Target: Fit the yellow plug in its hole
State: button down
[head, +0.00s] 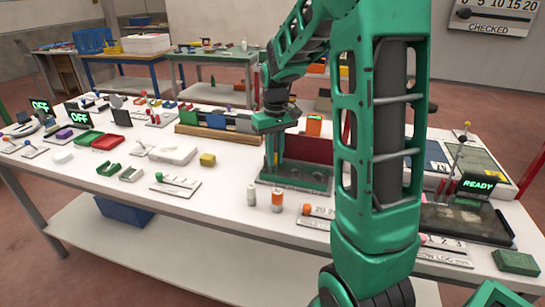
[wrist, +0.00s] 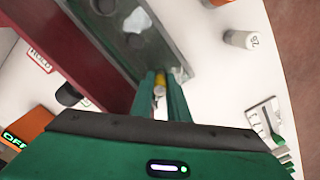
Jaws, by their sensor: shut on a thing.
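My gripper (wrist: 161,95) is shut on the yellow plug (wrist: 160,78), which shows as a small yellow end between the fingertips in the wrist view. The fingers are over the edge area of a grey plate (wrist: 153,48) with dark round holes in it. I cannot tell whether the plug is in a hole or above one. In the head view my gripper (head: 271,160) points down at the left end of the green-framed base (head: 300,188), in front of a dark red panel (head: 309,149). The plug cannot be made out there.
A "READY" display (head: 478,185) stands at right. Bare white table shows at front left.

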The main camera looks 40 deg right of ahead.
aim_at(275, 153)
jog(key=c, duration=1.7)
grip_release()
notch_tip(275, 153, up, 11)
jog(key=shift+f, duration=0.1)
jog(key=s+a+f+m, duration=0.1)
jog(key=s+f, duration=0.1)
jog(key=s, duration=0.7)
jog(key=s+a+f+m, duration=0.1)
jog(key=s+f+m, duration=0.1)
jog(key=s, duration=0.8)
jog(key=s+a+f+m, duration=0.1)
jog(key=s+f+m, duration=0.1)
jog(key=s, duration=0.7)
jog(key=shift+s+f, duration=0.3)
jog(key=shift+f, duration=0.5)
